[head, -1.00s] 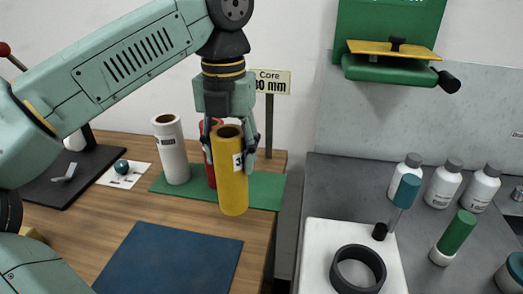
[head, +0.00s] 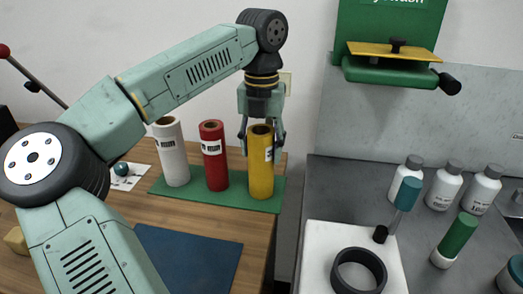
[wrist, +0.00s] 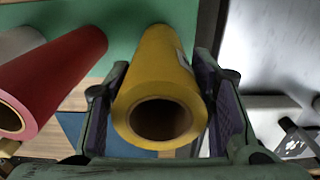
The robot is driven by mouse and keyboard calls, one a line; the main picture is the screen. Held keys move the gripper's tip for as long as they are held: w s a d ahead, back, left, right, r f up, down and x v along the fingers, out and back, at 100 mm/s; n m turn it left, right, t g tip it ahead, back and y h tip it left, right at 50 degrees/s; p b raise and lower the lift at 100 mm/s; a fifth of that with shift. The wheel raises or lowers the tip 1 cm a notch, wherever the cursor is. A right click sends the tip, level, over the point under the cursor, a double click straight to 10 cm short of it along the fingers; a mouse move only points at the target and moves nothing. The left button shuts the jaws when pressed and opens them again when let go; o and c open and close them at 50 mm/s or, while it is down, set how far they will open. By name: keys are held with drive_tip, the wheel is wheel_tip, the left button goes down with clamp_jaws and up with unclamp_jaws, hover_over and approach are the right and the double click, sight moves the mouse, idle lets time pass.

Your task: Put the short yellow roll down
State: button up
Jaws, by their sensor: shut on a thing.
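The short yellow roll (head: 260,170) is upright over the right end of the green mat (head: 228,206), to the right of the red roll (head: 214,157). Its base appears to be at the mat; I cannot tell for sure whether it touches. My gripper (head: 262,142) is shut on its upper part from above. In the wrist view the yellow roll (wrist: 160,70) sits between the two fingers, its hollow end facing the camera. The red roll (wrist: 60,75) is to its left, apart from it.
A white roll (head: 172,152) stands at the mat's left. A dark blue mat (head: 185,262) lies in front on the wooden table. The table's right edge is close to the yellow roll. A grey counter (head: 335,190) to the right holds bottles and a black ring (head: 358,270).

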drive_tip(key=o, duration=1.6)
drive_tip(key=shift+c, duration=0.2)
drive_tip(key=shift+r, duration=0.1)
wheel_tip(320, 180, up, 12)
drive_tip(key=shift+s, duration=0.15)
